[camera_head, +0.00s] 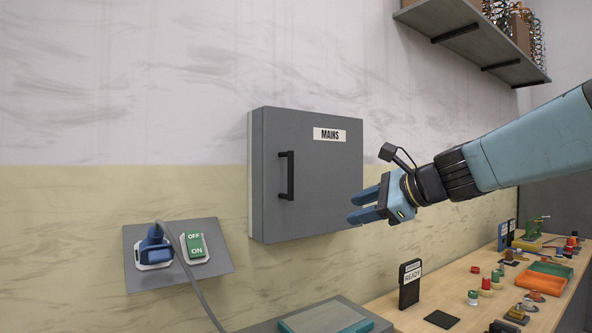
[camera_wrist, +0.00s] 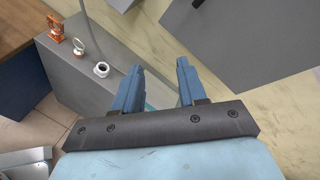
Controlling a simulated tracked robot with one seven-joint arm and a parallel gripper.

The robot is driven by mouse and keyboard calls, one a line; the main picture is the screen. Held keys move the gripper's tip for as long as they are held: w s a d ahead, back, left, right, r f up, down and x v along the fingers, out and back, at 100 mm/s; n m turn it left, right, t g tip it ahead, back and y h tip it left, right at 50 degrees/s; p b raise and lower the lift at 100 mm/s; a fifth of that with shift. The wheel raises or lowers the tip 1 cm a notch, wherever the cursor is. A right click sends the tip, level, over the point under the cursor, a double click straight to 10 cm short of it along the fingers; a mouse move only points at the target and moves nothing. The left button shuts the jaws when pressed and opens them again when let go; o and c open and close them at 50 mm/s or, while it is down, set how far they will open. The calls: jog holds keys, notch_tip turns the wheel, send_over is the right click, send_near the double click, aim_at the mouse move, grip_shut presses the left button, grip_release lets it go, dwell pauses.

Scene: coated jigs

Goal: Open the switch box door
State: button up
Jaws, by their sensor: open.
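The grey switch box (camera_head: 330,190) hangs on the wall with its door shut. The door bears a "MAINS" label (camera_head: 329,135) and a black vertical handle (camera_head: 287,176) near its left edge. My gripper (camera_head: 358,206) is open and empty, in front of the door's lower right corner and to the right of the handle. In the wrist view my two blue fingers (camera_wrist: 158,84) are spread with nothing between them.
A tilted plate with a blue plug (camera_head: 155,250) and a green OFF/ON switch (camera_head: 196,245) is on the wall below left, with a hanging cable. A wooden bench (camera_head: 410,312) with small parts and a "READY" sign (camera_head: 410,283) stands at lower right. A shelf (camera_head: 470,42) is above. The wall left of the box is clear.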

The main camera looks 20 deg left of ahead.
jog(key=w+a+r+m+t+y, duration=0.2)
jog(key=w+a+r+m+y, duration=0.2)
jog(key=w+a+r+m, duration=0.45)
send_over(291, 195)
jog(key=shift+w+a+f, duration=0.2)
jog(key=shift+w+f, duration=0.25)
jog(key=shift+c, duration=0.3)
grip_shut()
